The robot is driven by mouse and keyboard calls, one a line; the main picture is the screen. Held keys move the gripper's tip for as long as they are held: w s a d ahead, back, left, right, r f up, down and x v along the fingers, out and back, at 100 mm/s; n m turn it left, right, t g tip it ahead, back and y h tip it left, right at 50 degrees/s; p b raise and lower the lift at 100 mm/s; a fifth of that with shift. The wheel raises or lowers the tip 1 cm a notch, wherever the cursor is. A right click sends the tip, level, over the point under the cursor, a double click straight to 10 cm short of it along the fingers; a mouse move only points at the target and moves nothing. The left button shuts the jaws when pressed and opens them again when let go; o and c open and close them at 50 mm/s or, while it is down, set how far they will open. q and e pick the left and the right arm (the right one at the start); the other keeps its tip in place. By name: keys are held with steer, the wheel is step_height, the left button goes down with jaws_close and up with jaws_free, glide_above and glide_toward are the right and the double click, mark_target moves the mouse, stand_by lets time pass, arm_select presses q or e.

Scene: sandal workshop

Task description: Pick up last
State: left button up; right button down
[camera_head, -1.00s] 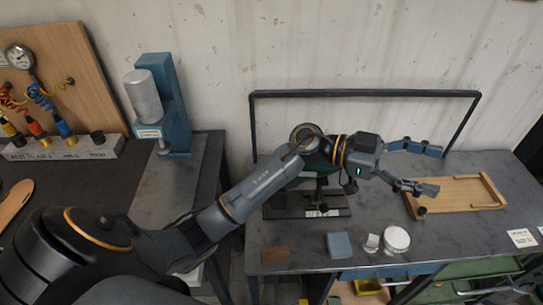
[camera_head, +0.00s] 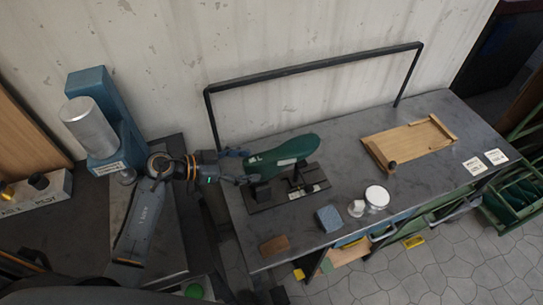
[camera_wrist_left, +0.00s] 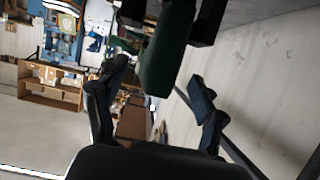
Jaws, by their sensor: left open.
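The green last (camera_head: 290,151) is on a dark stand (camera_head: 310,190) at the left part of the grey workbench. It lies roughly level, its rounded end to the right. My left gripper (camera_head: 249,167) is open at the left end of the last, one finger on its far side and one on its near side. In the left wrist view the last (camera_wrist_left: 168,50) reaches down between the two spread fingers, with no grip on it visible. Whether a finger touches it I cannot tell. My right gripper is not in view.
A black frame rail (camera_head: 310,67) stands behind the stand. A blue block (camera_head: 329,218), a white round tin (camera_head: 376,197) and a brown block (camera_head: 275,245) lie near the front edge. A wooden tray (camera_head: 412,146) is right. A blue press (camera_head: 103,120) stands left.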

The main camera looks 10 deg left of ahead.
mark_target(266, 164)
arm_select(q)
steer(key=x, duration=0.5)
steer(key=shift+w+d, duration=0.1)
steer(key=shift+w, duration=0.05)
steer(key=shift+w+d+f, duration=0.15)
steer(key=shift+d, duration=0.15)
steer(key=c, duration=1.1)
steer(key=shift+c, duration=0.7)
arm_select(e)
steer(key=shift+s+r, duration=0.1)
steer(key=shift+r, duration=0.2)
